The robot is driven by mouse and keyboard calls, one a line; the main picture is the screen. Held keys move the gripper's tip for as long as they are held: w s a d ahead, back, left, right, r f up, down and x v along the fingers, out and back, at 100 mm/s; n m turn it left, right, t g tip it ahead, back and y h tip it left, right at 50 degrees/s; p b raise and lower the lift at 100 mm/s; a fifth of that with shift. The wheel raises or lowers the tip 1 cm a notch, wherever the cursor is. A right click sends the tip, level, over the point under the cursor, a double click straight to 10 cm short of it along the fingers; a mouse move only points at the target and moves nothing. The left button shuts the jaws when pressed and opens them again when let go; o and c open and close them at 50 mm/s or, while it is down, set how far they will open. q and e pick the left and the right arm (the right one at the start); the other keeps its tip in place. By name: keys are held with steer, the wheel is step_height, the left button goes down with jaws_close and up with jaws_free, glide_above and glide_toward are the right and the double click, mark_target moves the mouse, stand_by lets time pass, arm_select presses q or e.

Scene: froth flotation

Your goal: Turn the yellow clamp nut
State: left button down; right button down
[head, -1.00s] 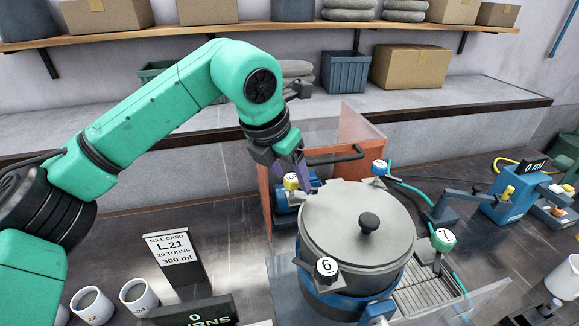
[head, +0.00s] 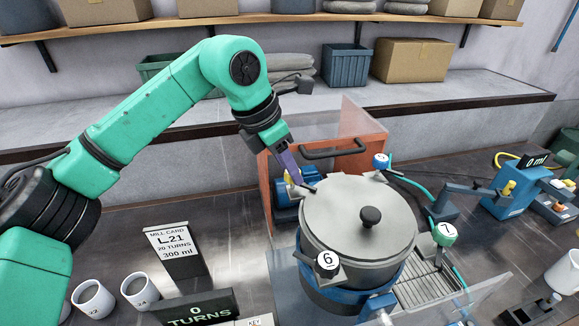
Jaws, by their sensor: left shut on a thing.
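The yellow clamp nut (head: 287,177) is at the back left of the grey lidded pot (head: 345,225), mostly hidden behind my left gripper. My left gripper (head: 295,178) points down at the pot's back-left rim, with its purple fingers shut on the nut. My right gripper is not in view.
An orange panel with a dark handle (head: 346,150) and a clear sheet stand behind the pot. Front left are a mill card reading L21 (head: 172,243), a counter reading 0 TURNS (head: 194,309) and two cups (head: 140,290). A blue device (head: 510,195) stands right.

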arm_select(q)
steer(key=c, duration=0.5)
jaws_free()
steer(key=shift+a+r, duration=0.15)
steer(key=shift+r, duration=0.15)
steer(key=b+v, duration=0.2)
steer(key=v, duration=1.2)
